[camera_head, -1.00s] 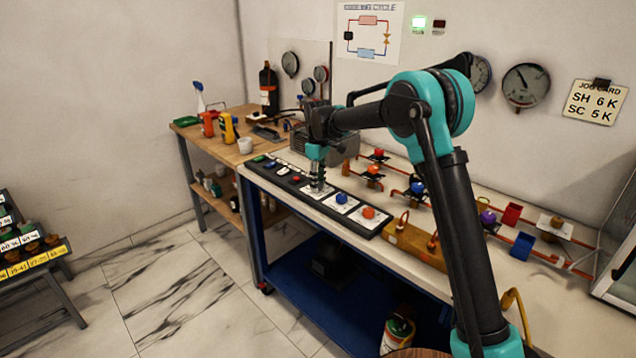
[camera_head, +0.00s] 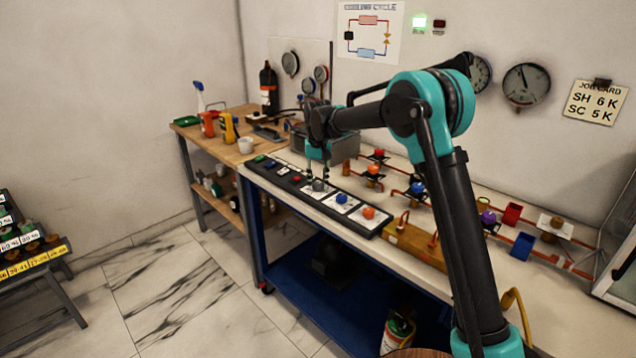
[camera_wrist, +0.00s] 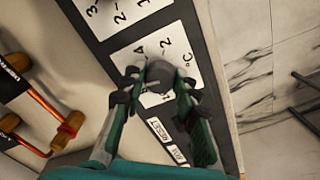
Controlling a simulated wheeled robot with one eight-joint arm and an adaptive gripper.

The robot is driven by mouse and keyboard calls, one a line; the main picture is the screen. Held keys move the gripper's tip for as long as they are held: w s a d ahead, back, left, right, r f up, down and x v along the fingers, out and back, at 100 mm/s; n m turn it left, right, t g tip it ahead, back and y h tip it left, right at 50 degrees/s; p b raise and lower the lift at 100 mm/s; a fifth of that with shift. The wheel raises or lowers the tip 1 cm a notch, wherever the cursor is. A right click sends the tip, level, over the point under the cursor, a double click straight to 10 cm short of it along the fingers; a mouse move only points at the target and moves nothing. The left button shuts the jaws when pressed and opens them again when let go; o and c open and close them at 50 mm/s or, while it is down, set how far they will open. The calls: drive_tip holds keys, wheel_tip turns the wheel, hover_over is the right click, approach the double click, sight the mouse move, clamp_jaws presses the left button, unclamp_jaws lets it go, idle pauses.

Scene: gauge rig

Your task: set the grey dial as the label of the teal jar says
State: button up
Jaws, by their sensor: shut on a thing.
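The grey dial (camera_head: 318,185) sits on a white scale plate of the long black panel at the bench's front edge. My gripper (camera_head: 318,177) points down over the panel and is shut on the dial. I cannot make out which mark the dial points to. Jars stand on a stepped rack at the far left; I cannot single out the teal jar or read its label surely.
Blue (camera_head: 341,199) and orange (camera_head: 368,212) dials sit right of the grey one, and a red button (camera_head: 297,179) left of it. Copper pipes with valves lie behind. A job card (camera_head: 595,102) reads SH 6 K, SC 5 K. The floor in front is clear.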

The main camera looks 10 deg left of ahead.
sight(317, 183)
drive_tip(key=m, duration=0.6)
drive_tip(key=shift+m, duration=0.3)
drive_tip(key=m, duration=0.5)
drive_tip(key=shift+a+m, duration=0.1)
drive_tip(key=shift+m, duration=0.3)
drive_tip(key=o, duration=1.2)
drive_tip(key=shift+c, duration=0.2)
drive_tip(key=shift+r, duration=0.1)
wheel_tip(317, 183, up, 12)
